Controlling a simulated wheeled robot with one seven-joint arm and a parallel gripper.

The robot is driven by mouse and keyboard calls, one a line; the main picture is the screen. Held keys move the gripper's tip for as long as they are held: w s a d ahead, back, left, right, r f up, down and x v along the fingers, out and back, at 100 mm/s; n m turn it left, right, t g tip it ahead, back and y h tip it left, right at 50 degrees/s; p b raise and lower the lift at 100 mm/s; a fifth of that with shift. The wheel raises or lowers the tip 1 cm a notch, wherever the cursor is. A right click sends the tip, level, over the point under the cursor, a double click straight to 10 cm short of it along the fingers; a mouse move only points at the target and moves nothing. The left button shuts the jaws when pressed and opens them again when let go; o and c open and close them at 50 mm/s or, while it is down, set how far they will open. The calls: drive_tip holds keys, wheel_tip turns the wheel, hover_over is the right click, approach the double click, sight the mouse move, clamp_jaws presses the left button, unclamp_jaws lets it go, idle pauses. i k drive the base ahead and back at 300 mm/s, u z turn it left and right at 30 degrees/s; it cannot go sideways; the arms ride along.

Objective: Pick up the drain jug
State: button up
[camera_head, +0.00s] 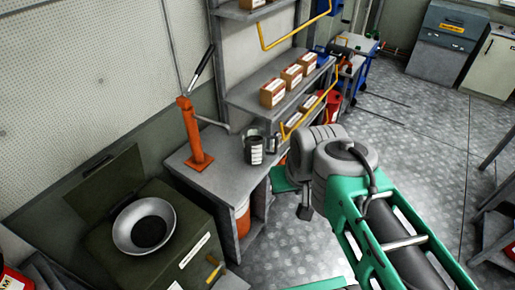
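A dark jug with a white striped label (254,151), which I take to be the drain jug, stands upright on the grey workbench (222,146). A handle-like part shows at its right side. My green and grey arm reaches in from the lower right, and its large grey joint is to the right of the jug, apart from it in the picture. I cannot make out my gripper's fingers; the arm's own joint seems to hide them. Nothing visible touches the jug.
An orange pump with a black lever (193,135) stands on the bench left of the jug. A green box (178,243) bears a metal funnel bowl (144,226). Shelves behind hold cardboard boxes (273,93) and yellow rails. The metal floor (420,150) at right is mostly clear.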

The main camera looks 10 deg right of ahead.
sight(253, 138)
drive_tip(key=u, duration=3.05)
drive_tip(key=k, duration=1.15)
drive_tip(key=z, duration=0.6)
drive_tip(key=i, duration=0.5)
drive_tip(key=z, duration=0.05)
